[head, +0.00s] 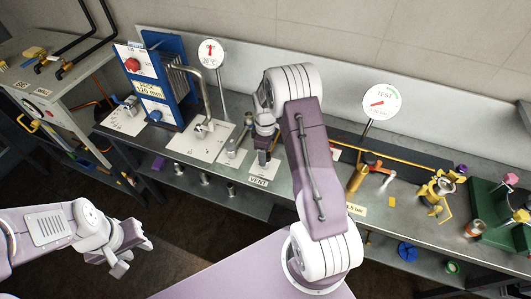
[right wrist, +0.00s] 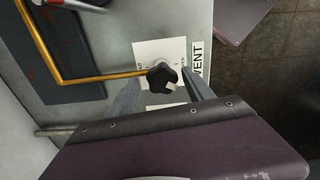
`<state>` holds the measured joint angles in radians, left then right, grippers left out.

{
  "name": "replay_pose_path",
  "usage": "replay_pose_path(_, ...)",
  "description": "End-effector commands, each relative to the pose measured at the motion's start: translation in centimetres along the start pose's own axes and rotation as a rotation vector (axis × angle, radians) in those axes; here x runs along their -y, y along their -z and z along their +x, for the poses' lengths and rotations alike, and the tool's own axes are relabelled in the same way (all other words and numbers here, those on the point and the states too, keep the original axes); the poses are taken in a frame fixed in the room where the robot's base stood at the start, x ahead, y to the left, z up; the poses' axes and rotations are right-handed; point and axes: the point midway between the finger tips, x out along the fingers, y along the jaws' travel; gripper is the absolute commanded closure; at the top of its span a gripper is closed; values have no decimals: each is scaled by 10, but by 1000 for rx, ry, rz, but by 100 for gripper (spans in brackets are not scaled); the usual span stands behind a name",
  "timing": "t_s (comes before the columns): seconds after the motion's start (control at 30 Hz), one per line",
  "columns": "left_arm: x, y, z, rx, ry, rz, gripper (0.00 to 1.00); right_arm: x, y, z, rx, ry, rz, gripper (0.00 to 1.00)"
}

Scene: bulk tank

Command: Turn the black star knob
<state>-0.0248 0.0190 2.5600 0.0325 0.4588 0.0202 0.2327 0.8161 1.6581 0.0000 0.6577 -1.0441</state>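The black star knob (right wrist: 162,76) shows in the right wrist view, on a white plate (right wrist: 150,50) beside the VENT label (right wrist: 199,63). My right gripper (right wrist: 160,80) is open, with one finger on each side of the knob. I cannot tell whether the fingers touch it. In the head view my right gripper (head: 264,148) is above the bench by the VENT label and largely hides the knob. My left gripper (head: 130,250) is open and empty, away from the bench at the lower left.
A brass pipe (right wrist: 95,79) runs to the knob's plate. On the bench, a blue plate unit (head: 150,85) stands to the left and a TEST gauge (head: 381,102) to the right. Brass fittings and a green rack (head: 495,210) stand at the far right.

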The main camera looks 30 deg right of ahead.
Motion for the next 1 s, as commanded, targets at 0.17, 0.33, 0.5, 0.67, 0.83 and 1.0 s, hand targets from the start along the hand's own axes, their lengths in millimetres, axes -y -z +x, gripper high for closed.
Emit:
replay_pose_path(0.17,0,0,0,0,0,0,64,1,-1,1,3,4,0,39)
replay_pose_path(0.33,0,0,5,0,0,0,64,1,0,-16,1,1,0,39)
replay_pose_path(0.5,0,-1,10,0,0,0,64,0,0,-55,-1,-2,0,39)
replay_pose_path(0.67,0,-1,12,0,0,0,64,0,0,-82,0,0,0,39)
replay_pose_path(0.83,0,-1,12,0,0,0,64,1,0,-90,2,2,0,39)
replay_pose_path(1.0,0,-1,12,0,0,0,64,1,0,-90,2,3,0,39)
